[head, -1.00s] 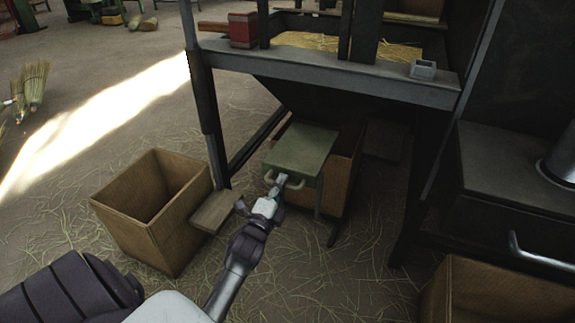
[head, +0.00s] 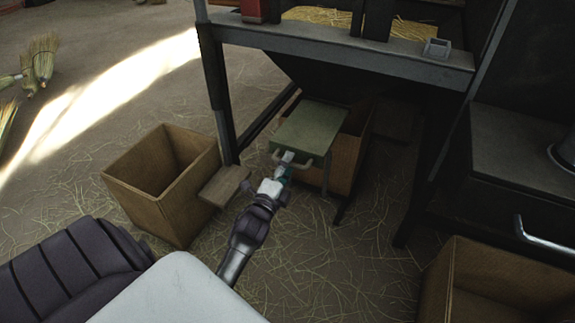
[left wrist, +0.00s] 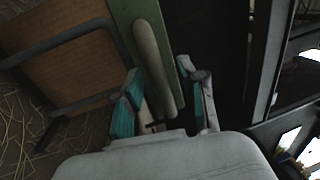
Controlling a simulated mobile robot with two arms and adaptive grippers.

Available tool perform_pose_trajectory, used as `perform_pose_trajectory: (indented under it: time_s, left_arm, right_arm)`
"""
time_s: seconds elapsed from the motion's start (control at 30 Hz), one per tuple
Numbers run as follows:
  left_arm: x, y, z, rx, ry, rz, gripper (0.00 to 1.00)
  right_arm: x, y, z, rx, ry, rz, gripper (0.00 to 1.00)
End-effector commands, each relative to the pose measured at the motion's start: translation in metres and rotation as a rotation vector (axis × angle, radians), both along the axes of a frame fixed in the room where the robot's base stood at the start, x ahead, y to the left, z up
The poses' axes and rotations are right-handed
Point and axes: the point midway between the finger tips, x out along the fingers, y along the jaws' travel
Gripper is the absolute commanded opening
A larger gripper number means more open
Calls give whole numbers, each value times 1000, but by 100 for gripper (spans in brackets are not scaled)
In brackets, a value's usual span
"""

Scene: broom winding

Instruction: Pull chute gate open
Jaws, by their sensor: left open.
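The chute gate (head: 312,127) is a flat green plate sticking out beneath the dark hopper, with a pale bar handle (head: 304,162) on its front edge. My left gripper (head: 284,164) is at that handle. In the left wrist view the handle (left wrist: 152,62) runs down between the two open, teal-padded fingers of my left gripper (left wrist: 165,100), and the green gate edge (left wrist: 183,62) lies behind it. The fingers are not closed on the handle; whether one touches it I cannot tell. My right gripper is not in view.
An empty brown bin (head: 160,190) stands left of the gate, with a small wooden board (head: 224,185) beside it. Another bin (head: 347,150) is under the gate. A third bin (head: 495,290) is at lower right. Dark frame posts (head: 220,100) flank the gate. Straw covers the floor.

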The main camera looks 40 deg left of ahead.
Motion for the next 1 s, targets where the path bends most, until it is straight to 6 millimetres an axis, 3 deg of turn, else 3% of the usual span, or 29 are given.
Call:
perform_pose_trajectory:
  time_s: [0.17, 0.6, 0.8, 1.0]
  left_arm:
    - [-19, -4, -5, -1, 3, 1, 41]
    - [-101, -24, -21, -1, 4, 2, 41]
    - [-115, -27, -22, 0, 1, 1, 41]
    - [-116, -28, -22, 0, 1, 1, 41]
  right_arm:
    - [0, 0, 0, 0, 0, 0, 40]
    - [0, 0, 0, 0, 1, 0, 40]
    - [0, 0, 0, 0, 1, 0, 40]
    - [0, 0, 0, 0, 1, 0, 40]
